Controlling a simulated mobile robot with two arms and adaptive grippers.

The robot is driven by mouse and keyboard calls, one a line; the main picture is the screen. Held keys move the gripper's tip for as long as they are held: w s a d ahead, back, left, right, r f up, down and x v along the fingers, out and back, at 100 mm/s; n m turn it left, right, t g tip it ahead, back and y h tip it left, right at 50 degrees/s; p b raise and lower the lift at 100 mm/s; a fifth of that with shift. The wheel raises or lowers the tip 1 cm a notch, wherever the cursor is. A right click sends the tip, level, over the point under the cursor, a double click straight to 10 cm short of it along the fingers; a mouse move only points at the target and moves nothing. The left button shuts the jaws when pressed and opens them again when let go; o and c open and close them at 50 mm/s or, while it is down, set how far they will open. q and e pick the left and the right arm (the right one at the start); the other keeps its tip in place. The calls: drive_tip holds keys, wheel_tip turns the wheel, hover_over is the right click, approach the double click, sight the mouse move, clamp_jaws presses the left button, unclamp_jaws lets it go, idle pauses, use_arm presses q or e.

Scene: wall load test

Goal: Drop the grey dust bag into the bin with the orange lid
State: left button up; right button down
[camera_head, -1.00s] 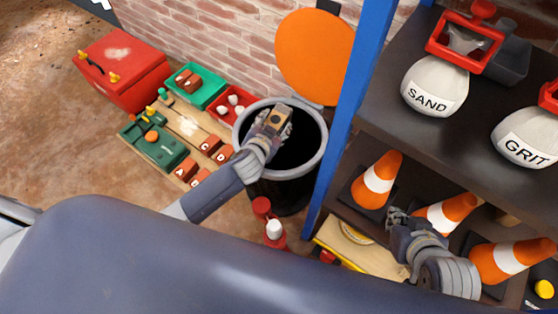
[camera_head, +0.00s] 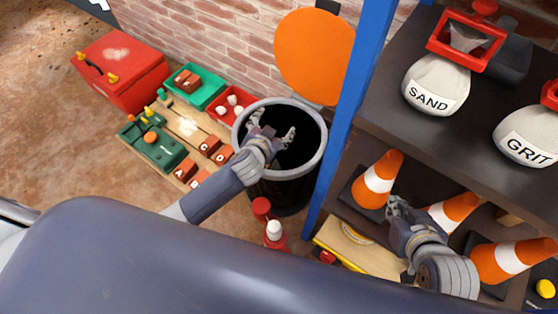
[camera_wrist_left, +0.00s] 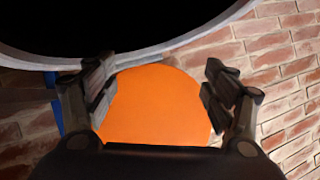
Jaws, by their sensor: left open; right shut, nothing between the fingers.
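The bin (camera_head: 323,150) stands open against the brick wall, with a pale grey rim and a dark inside. Its round orange lid (camera_head: 314,55) is tilted up behind it; the lid also shows between the fingers in the left wrist view (camera_wrist_left: 152,108). My left gripper (camera_head: 273,128) is over the bin's mouth, fingers spread wide and empty. The grey dust bag is not visible in either view; the bin's inside is too dark to make anything out. My right gripper (camera_head: 396,206) is shut and empty in front of the shelf's lower level.
A blue shelf post (camera_head: 352,110) rises close to the bin's right. The shelf holds sand (camera_head: 436,85) and grit (camera_head: 527,138) bags and traffic cones (camera_head: 378,180). A red toolbox (camera_head: 122,70) and a wooden board with trays lie left. A red bottle (camera_head: 274,236) stands in front.

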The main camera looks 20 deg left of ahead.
use_arm(q)
drive_tip(key=shift+f, duration=0.15)
drive_tip(key=shift+s, duration=0.15)
drive_tip(key=v, duration=1.2)
